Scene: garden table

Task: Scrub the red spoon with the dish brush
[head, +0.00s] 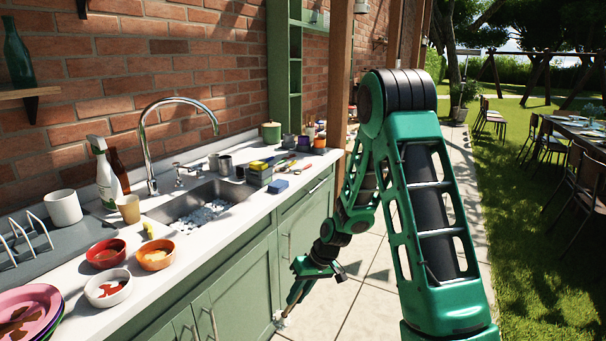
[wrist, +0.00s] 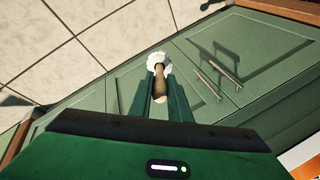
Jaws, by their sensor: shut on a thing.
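My gripper (head: 294,296) is in front of the green cabinet doors, below the counter's front edge. In the wrist view, my gripper (wrist: 161,82) is shut on the wooden handle of the dish brush (wrist: 158,60). The brush's white bristly head points away from me, beyond the fingertips. In the head view the brush (head: 280,319) shows as a small pale tip below the gripper. A thin red utensil (head: 287,166), perhaps the red spoon, lies on the counter right of the sink. It is too small to be sure.
The sink (head: 200,206) holds pale pieces under a curved tap (head: 146,135). A sponge stack (head: 259,174) and a blue block (head: 278,187) stand right of it. Bowls (head: 106,254), a spray bottle (head: 106,172) and pink plates (head: 25,308) crowd the left. The paved floor by the cabinet is clear.

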